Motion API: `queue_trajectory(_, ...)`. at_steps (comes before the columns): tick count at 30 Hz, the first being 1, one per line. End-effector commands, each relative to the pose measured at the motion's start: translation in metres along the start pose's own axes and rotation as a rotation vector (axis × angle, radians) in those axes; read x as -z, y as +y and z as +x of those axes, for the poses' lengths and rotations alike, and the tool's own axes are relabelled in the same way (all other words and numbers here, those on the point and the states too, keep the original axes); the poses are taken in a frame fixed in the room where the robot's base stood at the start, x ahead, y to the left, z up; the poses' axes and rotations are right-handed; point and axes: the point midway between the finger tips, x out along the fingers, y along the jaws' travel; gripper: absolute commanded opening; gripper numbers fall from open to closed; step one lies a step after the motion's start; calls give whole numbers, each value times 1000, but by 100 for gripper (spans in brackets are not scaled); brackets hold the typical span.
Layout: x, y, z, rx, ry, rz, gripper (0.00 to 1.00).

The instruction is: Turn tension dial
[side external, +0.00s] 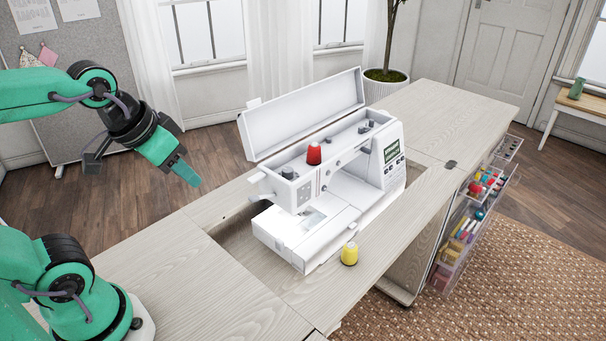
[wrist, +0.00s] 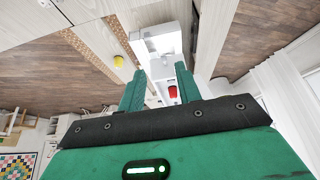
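The white sewing machine (side external: 315,190) sits in the cabinet's opening with its lid (side external: 305,110) raised at the back. Small dark knobs show on it, one at its near left top (side external: 289,173) and another farther right (side external: 365,147). I cannot tell which is the tension dial. My gripper (side external: 188,174) hangs in the air to the left of the machine, pointing down and right, touching nothing. In the wrist view my gripper (wrist: 160,70) has its two green fingers apart with nothing held. The machine (wrist: 162,45) shows beyond and between them.
A red thread spool (side external: 314,153) stands on top of the machine. A yellow spool (side external: 349,253) stands on the cabinet top (side external: 240,290) in front. Clear drawers with colored items (side external: 465,225) are open at the right. The air between my gripper and the machine is clear.

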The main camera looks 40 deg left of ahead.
Motion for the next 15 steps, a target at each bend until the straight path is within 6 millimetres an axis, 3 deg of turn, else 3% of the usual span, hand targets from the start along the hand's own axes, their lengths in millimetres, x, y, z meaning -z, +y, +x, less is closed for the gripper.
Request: queue_trajectory(15,81,0,15,14,-153,-129,34)
